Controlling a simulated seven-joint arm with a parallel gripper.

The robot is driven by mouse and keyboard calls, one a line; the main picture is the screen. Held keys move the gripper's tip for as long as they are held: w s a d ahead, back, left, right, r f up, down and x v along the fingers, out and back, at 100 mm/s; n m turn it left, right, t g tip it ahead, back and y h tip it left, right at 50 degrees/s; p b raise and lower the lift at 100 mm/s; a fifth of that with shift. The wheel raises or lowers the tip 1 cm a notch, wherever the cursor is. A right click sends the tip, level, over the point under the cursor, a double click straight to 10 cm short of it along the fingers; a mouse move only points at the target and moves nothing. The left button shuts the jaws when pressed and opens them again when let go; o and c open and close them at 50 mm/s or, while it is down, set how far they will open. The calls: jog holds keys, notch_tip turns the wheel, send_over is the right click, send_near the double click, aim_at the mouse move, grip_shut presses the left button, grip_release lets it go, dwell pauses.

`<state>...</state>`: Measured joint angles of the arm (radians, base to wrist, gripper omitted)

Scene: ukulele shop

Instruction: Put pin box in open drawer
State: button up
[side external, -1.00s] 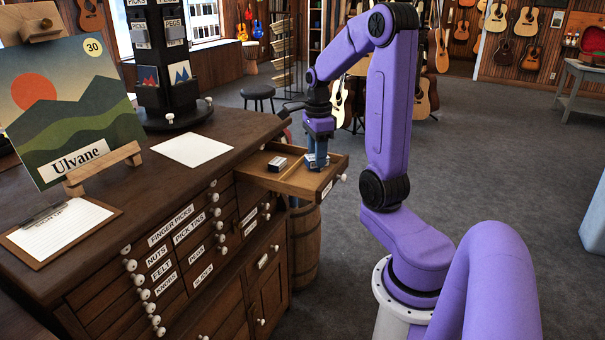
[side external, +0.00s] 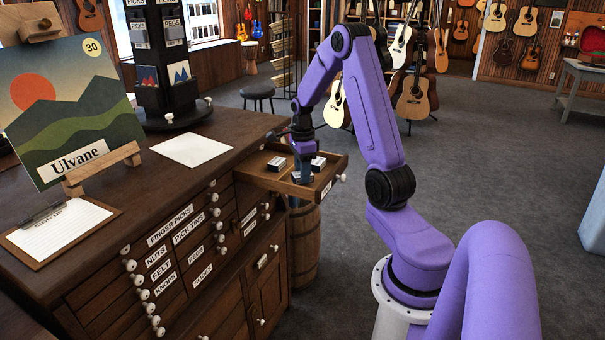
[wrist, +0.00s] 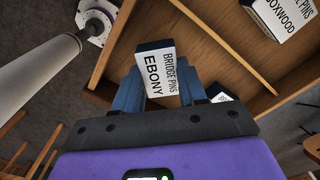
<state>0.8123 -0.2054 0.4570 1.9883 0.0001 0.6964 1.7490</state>
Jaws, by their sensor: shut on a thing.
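The pin box (wrist: 160,75) is a small box with a white label reading "BRIDGE PINS EBONY" and a dark end. My gripper (wrist: 160,92) is shut on it, with a blue finger at each side. In the side view, my gripper (side external: 302,180) is low over the front part of the open drawer (side external: 262,180), and the held box is mostly hidden. The drawer's wooden boards (wrist: 215,45) show behind the box in the wrist view. I cannot tell whether the box touches the drawer floor.
Two other small boxes lie in the drawer, one at the left (side external: 276,163) and one at the right (side external: 318,163). One in the wrist view reads "BOXWOOD" (wrist: 285,18). The cabinet top (side external: 215,125) is beside the drawer, and a barrel (side external: 304,245) stands below.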

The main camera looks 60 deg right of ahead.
jog(key=shift+f, duration=0.45)
jog(key=shift+f, duration=0.15)
jog(key=o, duration=1.1)
